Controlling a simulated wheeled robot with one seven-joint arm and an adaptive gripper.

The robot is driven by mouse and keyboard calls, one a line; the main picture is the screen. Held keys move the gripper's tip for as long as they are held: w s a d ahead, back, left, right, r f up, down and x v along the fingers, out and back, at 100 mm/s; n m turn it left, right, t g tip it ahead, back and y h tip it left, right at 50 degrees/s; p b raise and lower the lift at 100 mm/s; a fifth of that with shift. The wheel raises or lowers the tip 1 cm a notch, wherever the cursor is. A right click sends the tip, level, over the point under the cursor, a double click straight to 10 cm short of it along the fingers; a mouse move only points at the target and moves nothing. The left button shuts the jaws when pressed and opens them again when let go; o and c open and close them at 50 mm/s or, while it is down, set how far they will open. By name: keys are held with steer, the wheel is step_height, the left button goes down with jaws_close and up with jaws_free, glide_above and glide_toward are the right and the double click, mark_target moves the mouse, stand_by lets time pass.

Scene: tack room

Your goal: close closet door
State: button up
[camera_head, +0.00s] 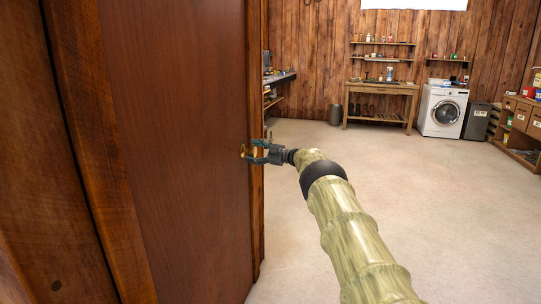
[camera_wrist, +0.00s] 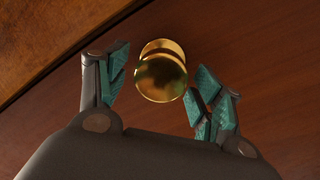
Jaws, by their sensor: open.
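The closet door (camera_head: 180,140) is a brown wooden panel filling the left of the head view, and its reddish-brown surface (camera_wrist: 270,40) fills most of the wrist view. A round brass knob (camera_wrist: 161,75) sits on the door, near its right edge in the head view (camera_head: 243,151). My gripper (camera_wrist: 158,90) is open, with one teal-padded finger on each side of the knob. Gaps show between the fingers and the knob in the wrist view. In the head view, my gripper (camera_head: 258,152) is at the knob, partly covering it.
A wooden frame (camera_head: 75,110) stands left of the door. The pale floor (camera_head: 460,220) to the right is clear. A wooden table (camera_head: 383,88), a white washing machine (camera_head: 443,112), a grey bin (camera_head: 477,121) and a drawer unit (camera_head: 522,117) stand farther back.

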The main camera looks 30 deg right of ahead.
steer(key=v, duration=1)
steer(key=shift+s+d, duration=0.2)
steer(key=shift+r, duration=0.1)
